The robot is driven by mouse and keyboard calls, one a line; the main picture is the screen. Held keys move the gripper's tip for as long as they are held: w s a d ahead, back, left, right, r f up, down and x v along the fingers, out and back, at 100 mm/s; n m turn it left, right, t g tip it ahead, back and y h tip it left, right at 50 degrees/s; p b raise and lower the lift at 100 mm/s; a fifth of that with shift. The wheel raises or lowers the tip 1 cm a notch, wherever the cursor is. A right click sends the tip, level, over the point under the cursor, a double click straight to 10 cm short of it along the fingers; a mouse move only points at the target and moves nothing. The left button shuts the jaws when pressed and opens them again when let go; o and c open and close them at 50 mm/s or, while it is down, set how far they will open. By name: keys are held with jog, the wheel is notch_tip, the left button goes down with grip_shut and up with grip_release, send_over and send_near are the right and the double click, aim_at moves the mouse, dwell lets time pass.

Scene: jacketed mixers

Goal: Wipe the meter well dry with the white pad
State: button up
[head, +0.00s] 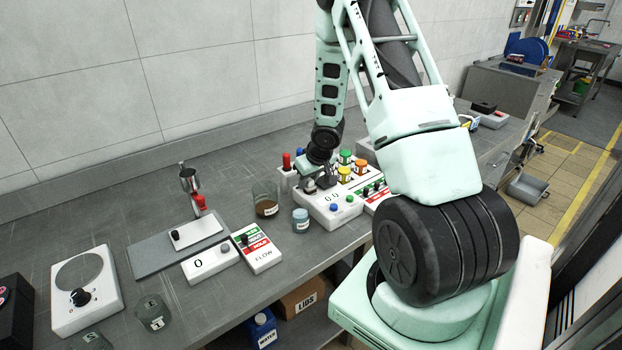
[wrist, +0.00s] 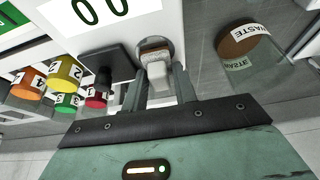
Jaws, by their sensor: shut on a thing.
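My gripper (wrist: 160,88) is shut on a small white pad (wrist: 157,75), which shows between the two fingers in the wrist view. The pad is at the round metal-rimmed meter well (wrist: 144,44) in the white meter (wrist: 165,18). Brown shows inside the rim just beyond the pad. I cannot tell whether the pad touches the bottom of the well. In the head view my gripper (head: 316,172) is over the left part of the meter (head: 343,212), whose display reads zeros, and the pad cannot be made out there.
A dark square piece (wrist: 107,66) is beside the well, near several colour-capped vials (wrist: 64,72). A glass beaker marked WASTE (wrist: 262,58) with brown contents stands close on the other side.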

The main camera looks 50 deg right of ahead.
jog(key=shift+s, duration=0.1)
jog(key=shift+s+a+f+b, duration=0.1)
jog(key=shift+s+a+b, duration=0.05)
jog(key=shift+s+b, duration=0.3)
jog(key=shift+s+a+f+b, duration=0.1)
jog(key=shift+s+b, duration=0.15)
jog(key=shift+s, duration=0.3)
jog(key=shift+r, duration=0.1)
jog(key=shift+w, duration=0.1)
jog(key=shift+w+d+r+p, duration=0.15)
jog(key=shift+w+p, duration=0.25)
jog(key=shift+p, duration=0.25)
jog(key=shift+w+d+p, duration=0.1)
jog(key=shift+w+p, duration=0.35)
jog(key=shift+w, duration=0.15)
jog(key=shift+s+f+b, duration=0.2)
jog(key=shift+s+b, duration=0.1)
jog(key=shift+s, duration=0.3)
